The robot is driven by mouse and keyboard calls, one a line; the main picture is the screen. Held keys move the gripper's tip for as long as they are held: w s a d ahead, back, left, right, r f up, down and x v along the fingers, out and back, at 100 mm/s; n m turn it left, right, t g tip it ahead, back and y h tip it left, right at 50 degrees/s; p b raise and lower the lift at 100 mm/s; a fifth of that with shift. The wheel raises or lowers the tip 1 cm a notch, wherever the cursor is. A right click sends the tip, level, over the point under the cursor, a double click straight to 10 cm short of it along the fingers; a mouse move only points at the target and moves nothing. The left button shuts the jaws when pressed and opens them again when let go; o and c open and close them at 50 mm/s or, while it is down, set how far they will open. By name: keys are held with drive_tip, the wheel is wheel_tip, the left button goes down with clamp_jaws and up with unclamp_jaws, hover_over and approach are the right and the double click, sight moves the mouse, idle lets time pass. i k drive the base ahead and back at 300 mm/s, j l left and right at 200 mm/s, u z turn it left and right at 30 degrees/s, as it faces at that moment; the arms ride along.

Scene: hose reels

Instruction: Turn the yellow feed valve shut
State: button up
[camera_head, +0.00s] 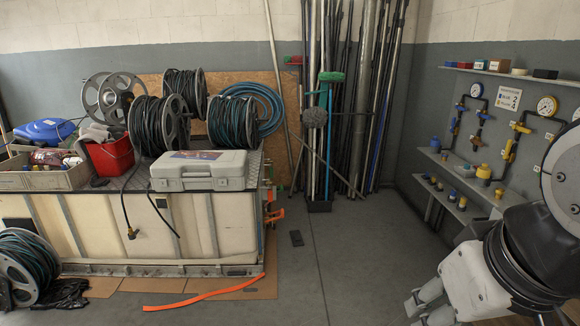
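Two gauge-and-pipe assemblies hang on the grey wall at the right. The right one has a yellow valve part (509,150) and a yellow piece higher on the pipe (521,128), beside a second gauge (546,106). I cannot tell which is the feed valve or how its handle is set. My gripper (416,311) is low at the bottom right, far below and left of the valves. Its two fingers look apart and empty; the lower one is partly cut off.
Wall shelves (465,180) with small yellow and blue fittings stick out below the valves. A white sign (508,98) hangs between the gauges. Hose reels (160,122) and a grey case (199,170) stand on the bench at left. An orange strip (205,295) lies on the floor. Middle floor is mostly clear.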

sight(509, 146)
drive_tip(key=i, duration=0.6)
drive_tip(key=i+z, duration=0.15)
drive_tip(key=i, duration=0.5)
drive_tip(key=i+j, duration=0.15)
drive_tip(key=i, duration=0.45)
drive_tip(key=i+j+z, duration=0.15)
drive_tip(key=i+z, duration=0.3)
drive_tip(key=i+j+z, duration=0.35)
drive_tip(key=i+z, duration=0.15)
drive_tip(key=i+j+z, duration=0.7)
drive_tip(key=j+z, duration=0.25)
drive_tip(key=j, duration=0.2)
